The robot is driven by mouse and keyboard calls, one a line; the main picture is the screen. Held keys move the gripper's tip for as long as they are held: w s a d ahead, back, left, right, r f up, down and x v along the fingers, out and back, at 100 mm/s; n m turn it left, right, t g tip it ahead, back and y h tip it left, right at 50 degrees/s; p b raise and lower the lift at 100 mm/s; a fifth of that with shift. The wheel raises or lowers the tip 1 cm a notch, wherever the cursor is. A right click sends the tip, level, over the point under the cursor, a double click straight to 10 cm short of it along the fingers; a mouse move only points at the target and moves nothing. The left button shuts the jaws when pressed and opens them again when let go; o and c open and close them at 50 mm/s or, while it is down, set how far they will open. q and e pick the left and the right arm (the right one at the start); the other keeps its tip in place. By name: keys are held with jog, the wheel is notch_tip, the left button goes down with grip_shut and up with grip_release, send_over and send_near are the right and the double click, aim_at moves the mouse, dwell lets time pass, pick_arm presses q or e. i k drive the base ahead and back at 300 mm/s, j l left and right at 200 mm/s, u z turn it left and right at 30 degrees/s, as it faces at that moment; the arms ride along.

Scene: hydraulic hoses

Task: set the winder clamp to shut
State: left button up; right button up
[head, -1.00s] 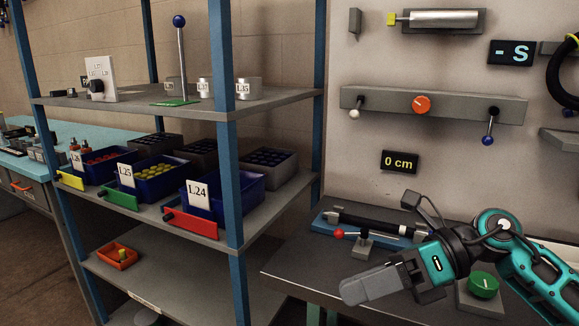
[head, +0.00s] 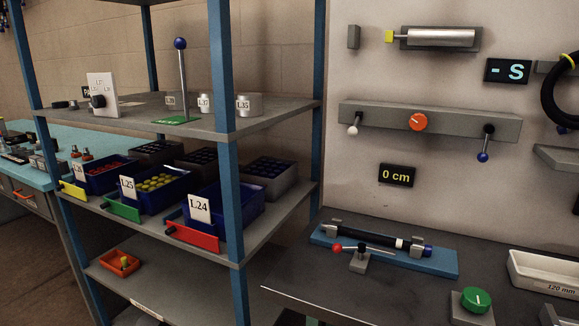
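No label marks the winder clamp, so I cannot tell for certain which part it is. On the dark bench a blue base (head: 432,266) carries a dark hose piece (head: 370,234) lying between grey end blocks. In front of it a small grey stand (head: 359,263) bears a thin, nearly level lever with a red ball (head: 337,248) at its left end. A green knob (head: 476,299) sits on a grey block to the right. Neither of my grippers is in view.
A wall bar (head: 450,122) has an orange dial (head: 417,122) and hanging levers with a white ball (head: 353,130) and blue ball (head: 482,157). A display (head: 396,175) reads 0 cm. A white tray (head: 530,276) is at right. Shelves with bins (head: 245,195) stand left.

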aim_at(361, 247)
jog(key=k+l+u, duration=0.25)
jog(key=k+l, duration=0.95)
